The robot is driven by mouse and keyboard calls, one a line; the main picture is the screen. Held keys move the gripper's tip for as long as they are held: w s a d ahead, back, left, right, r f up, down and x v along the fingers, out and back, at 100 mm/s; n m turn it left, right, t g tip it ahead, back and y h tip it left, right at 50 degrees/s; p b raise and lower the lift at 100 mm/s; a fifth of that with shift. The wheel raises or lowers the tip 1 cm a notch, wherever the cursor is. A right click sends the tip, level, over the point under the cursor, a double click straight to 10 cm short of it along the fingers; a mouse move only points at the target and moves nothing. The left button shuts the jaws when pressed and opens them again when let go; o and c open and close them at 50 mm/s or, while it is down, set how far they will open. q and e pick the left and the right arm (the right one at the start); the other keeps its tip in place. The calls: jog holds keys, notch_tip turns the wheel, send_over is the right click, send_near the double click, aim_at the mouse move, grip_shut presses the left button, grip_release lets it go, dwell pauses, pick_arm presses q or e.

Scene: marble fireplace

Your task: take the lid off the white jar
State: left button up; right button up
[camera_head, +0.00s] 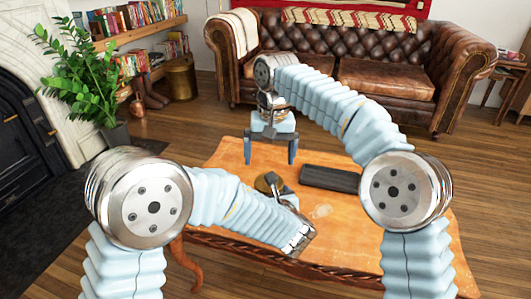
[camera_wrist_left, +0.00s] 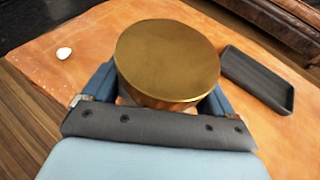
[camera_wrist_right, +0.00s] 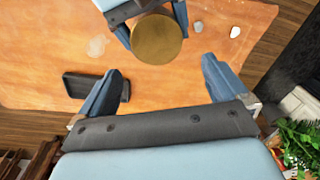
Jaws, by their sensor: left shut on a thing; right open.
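A round gold lid (camera_wrist_left: 167,60) tops the jar in the left wrist view. It also shows in the head view (camera_head: 264,183) and the right wrist view (camera_wrist_right: 157,40). The jar's body is almost wholly hidden under the lid and behind my left gripper. My left gripper (camera_head: 277,188) is shut on the jar, with its fingers on both sides just below the lid. My right gripper (camera_head: 270,157) is open and empty, pointing down above the far side of the table, beyond the jar. Its spread fingers (camera_wrist_right: 162,72) are apart from the lid.
A dark rectangular tray (camera_head: 330,178) lies on the wooden table (camera_head: 225,155), right of the jar. Small pale stones (camera_wrist_right: 235,32) lie on the table, one also in the left wrist view (camera_wrist_left: 64,53). A leather sofa (camera_head: 345,60) and a plant (camera_head: 90,80) stand beyond the table.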

jog(key=shift+s+a+r, duration=0.35)
jog(key=shift+s+a, duration=0.1)
jog(key=shift+s+f+h, duration=0.15)
jog(key=shift+h, duration=0.15)
notch_tip(320, 180, down, 8)
jog(key=shift+r, duration=0.15)
jog(key=shift+c, duration=0.2)
